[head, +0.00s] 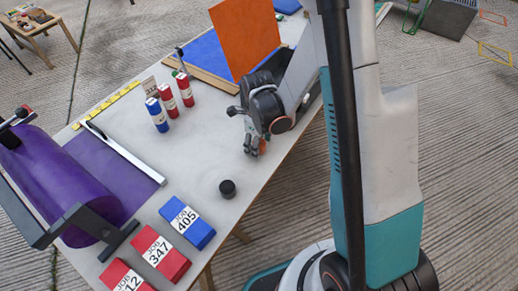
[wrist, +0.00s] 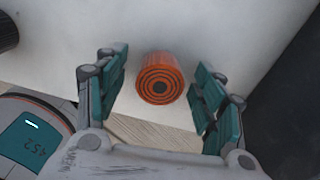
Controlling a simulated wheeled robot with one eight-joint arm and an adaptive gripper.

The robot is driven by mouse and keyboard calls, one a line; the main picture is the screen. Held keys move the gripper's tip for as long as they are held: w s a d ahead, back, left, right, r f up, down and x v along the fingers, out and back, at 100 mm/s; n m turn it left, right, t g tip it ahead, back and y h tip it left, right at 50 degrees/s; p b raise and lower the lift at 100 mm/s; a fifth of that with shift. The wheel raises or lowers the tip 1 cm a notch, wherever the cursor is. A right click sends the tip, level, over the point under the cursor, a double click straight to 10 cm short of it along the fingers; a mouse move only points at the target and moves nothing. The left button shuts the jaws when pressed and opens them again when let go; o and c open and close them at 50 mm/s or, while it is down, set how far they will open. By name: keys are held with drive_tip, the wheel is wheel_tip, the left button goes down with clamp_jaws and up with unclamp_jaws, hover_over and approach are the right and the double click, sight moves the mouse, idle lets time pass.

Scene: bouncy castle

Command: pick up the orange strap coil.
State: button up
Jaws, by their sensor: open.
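The orange strap coil (wrist: 160,78) shows in the wrist view as an orange roll with a dark ringed end, on the white table near its edge. My gripper (wrist: 158,92) is open, with one teal-padded finger on each side of the coil. Gaps show between the coil and both fingers. In the head view my gripper (head: 254,146) points down at the table's right edge. Only a small orange part of the coil (head: 263,146) shows there, behind the fingers.
A black round object (head: 227,188) stands nearby on the table (head: 190,170). Blue and red job blocks (head: 187,222) lie toward the front. An orange sheet (head: 245,37) stands behind my arm. A purple roll (head: 65,185) is at left.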

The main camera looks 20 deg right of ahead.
drive_tip(key=shift+f, duration=0.15)
drive_tip(key=shift+c, duration=0.4)
drive_tip(key=c, duration=1.1)
